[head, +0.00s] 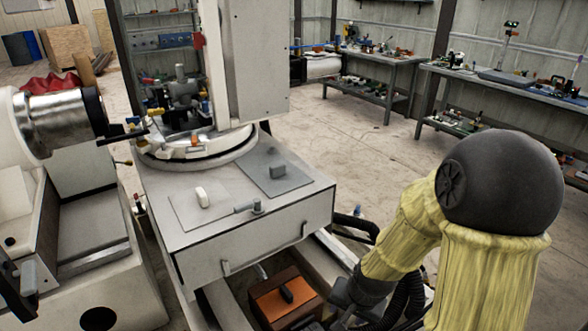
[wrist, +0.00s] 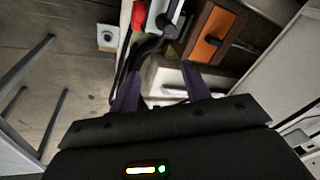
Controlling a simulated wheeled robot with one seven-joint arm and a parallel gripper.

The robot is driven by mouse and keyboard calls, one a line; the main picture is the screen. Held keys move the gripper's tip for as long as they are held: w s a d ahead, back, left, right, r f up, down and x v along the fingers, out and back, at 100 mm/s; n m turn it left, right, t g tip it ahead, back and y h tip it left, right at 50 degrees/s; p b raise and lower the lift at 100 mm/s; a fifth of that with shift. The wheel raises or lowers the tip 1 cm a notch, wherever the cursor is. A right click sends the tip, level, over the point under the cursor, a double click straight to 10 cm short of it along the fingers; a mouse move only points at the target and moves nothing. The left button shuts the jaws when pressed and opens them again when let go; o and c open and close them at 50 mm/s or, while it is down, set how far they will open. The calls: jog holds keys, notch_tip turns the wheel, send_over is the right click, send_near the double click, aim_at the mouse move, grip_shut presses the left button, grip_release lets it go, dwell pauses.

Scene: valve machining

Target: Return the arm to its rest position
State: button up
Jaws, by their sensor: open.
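My arm, in a yellow sleeve with a dark round joint, fills the right of the head view and reaches down and to the left. Its dark wrist end is low, beside the machine's front, and the fingers cannot be made out there. In the wrist view my gripper (wrist: 160,88) has its two dark fingers apart with nothing seen held between them. Beyond the fingers are a pale surface and an orange-and-brown box (wrist: 212,38) with a black handle. The same box (head: 268,301) shows in the head view, just left of my wrist.
A lathe-like machine (head: 62,118) stands at left. Workbenches (head: 385,62) line the back wall. Open concrete floor (head: 350,140) lies between.

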jog(key=s+d+r+n+p, duration=0.1)
jog(key=s+r+n+p, duration=0.1)
jog(key=r+p, duration=0.4)
jog(key=s+d+r+n+h+p, duration=0.1)
jog(key=r+p, duration=0.6)
jog(key=r, duration=0.8)
jog(key=shift+s+d+r+n+p, duration=0.15)
jog(key=shift+s+d+n+p, duration=0.25)
jog(key=shift+s+n, duration=0.75)
jog(key=shift+d, duration=0.1)
